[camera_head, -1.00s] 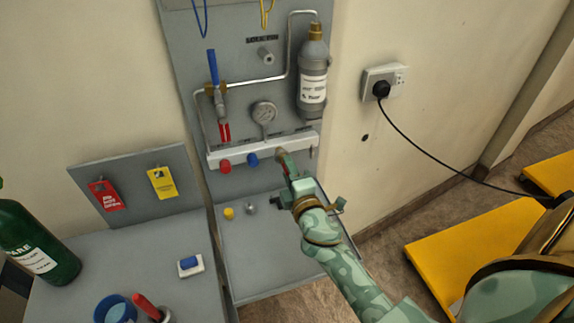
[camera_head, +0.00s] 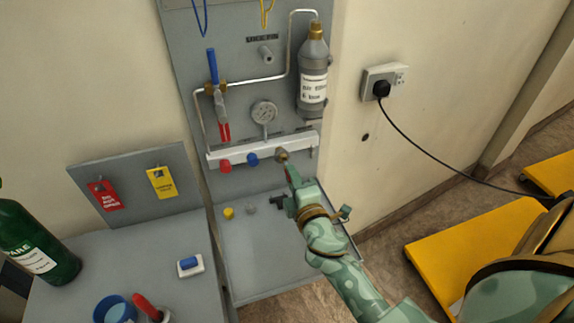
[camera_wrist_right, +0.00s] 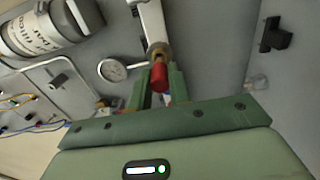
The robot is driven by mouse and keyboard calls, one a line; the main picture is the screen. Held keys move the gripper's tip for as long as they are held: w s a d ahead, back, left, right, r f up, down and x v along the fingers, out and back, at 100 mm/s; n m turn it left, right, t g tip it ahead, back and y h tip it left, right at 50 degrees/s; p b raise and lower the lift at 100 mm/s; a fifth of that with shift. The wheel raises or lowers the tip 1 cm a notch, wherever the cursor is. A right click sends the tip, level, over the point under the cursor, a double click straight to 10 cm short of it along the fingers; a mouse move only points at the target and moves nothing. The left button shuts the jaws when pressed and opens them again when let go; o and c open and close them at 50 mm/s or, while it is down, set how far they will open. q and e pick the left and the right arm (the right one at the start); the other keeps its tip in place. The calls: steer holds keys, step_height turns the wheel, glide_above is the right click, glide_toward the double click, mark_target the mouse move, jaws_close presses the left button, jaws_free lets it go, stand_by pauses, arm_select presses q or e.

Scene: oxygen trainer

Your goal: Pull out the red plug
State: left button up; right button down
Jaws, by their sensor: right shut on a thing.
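My right gripper (camera_head: 291,174) is just in front of and below the white manifold bar (camera_head: 240,155) on the grey panel. In the right wrist view its green fingers (camera_wrist_right: 158,84) are shut on the red plug (camera_wrist_right: 159,76). A brass socket (camera_head: 282,155) on the bar is now exposed above the fingertips; it also shows in the wrist view (camera_wrist_right: 158,50), right behind the plug. Any small gap between plug and socket is hard to judge there. The fingers mostly hide the plug in the head view. My left gripper is not in view.
A red knob (camera_head: 225,166) and a blue knob (camera_head: 252,160) sit on the bar. A gauge (camera_head: 264,112) and grey cylinder (camera_head: 312,80) are above.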

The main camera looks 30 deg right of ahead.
steer(key=shift+v, duration=1.4)
steer(key=shift+r, duration=0.15)
